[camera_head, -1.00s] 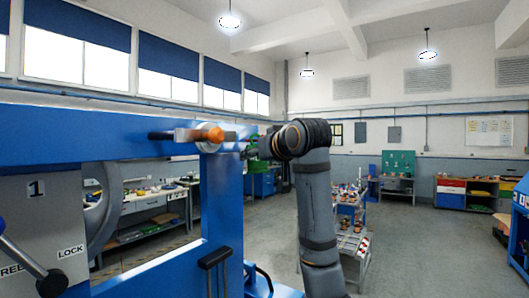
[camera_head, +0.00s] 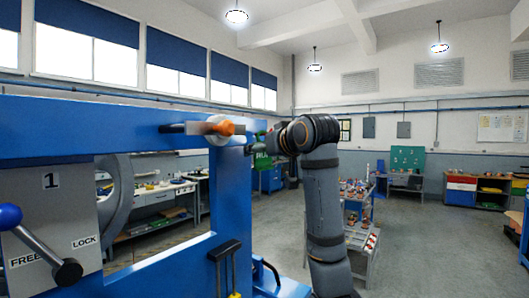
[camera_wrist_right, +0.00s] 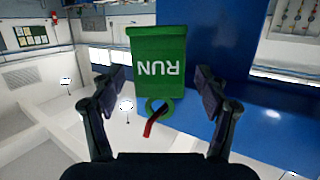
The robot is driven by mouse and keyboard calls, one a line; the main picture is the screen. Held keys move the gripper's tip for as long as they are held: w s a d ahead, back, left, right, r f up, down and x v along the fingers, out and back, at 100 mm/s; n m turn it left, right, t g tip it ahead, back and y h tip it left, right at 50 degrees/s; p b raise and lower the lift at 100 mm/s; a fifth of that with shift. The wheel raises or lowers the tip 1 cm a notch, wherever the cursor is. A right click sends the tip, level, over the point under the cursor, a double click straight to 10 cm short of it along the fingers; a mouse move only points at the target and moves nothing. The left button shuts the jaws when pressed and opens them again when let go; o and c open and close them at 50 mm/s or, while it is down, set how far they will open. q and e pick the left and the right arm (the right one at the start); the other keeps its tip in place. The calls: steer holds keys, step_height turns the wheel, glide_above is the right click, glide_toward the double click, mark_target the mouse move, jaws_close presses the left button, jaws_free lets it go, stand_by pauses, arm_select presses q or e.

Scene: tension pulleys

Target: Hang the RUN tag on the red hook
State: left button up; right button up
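The green RUN tag (camera_wrist_right: 157,62) shows in the right wrist view with its white letters upside down. Its green ring (camera_wrist_right: 152,106) is at the lower end in that picture. The red hook (camera_wrist_right: 155,122) overlaps the ring and appears to pass through it. My right gripper (camera_wrist_right: 161,82) is open, with its fingers apart on either side of the tag and visible gaps to it. In the head view the tag (camera_head: 262,160) hangs beside the blue frame, just left of my right wrist. The red hook cannot be made out there. My left gripper is not in view.
A blue frame (camera_head: 90,125) fills the left, with an orange-knobbed clamp (camera_head: 226,128) on its beam. A blue-knobbed lever (camera_head: 40,240) and a grey panel marked FREE and LOCK stand lower left. A cart with parts (camera_head: 362,240) is behind my right arm. Floor further right is clear.

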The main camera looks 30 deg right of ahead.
steer(key=v, duration=1.1)
steer(key=shift+s, duration=0.4)
